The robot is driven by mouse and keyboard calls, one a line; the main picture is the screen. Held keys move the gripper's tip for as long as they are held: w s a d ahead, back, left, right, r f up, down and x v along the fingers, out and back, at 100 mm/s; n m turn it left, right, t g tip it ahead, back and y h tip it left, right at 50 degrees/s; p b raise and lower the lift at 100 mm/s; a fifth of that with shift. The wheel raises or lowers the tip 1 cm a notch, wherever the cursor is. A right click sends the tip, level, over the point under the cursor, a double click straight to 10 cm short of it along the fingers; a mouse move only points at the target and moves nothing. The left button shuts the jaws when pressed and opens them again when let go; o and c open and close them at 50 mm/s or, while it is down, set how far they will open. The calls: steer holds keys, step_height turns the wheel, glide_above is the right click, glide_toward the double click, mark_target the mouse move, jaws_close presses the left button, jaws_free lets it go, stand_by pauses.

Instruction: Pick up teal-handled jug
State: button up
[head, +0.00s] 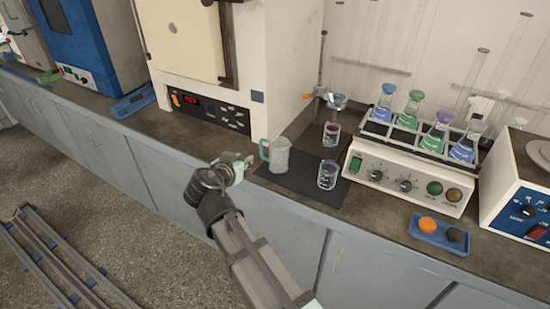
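The teal-handled jug (279,156) stands upright on a dark mat on the bench. It has a pale, clear-looking body, and its teal handle faces left, toward my arm. My gripper (242,166) is just left of the jug, close to the handle. In this single view I cannot tell whether the gripper touches the handle. The fingers are small and partly turned away, so their opening is unclear.
A flask shaker (406,182) stands to the right. A white furnace (204,104) stands behind left. A blue tray (440,238) lies at front right.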

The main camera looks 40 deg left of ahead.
steer(key=p, duration=0.3)
glide_toward(260, 145)
steer(key=x, duration=0.5)
steer(key=shift+p+x, duration=0.7)
steer(key=shift+x, duration=1.85)
steer(key=shift+w+a+f, duration=0.1)
steer(key=shift+w+f, duration=0.15)
steer(key=shift+w, duration=0.05)
steer(key=shift+c, duration=0.4)
jaws_close()
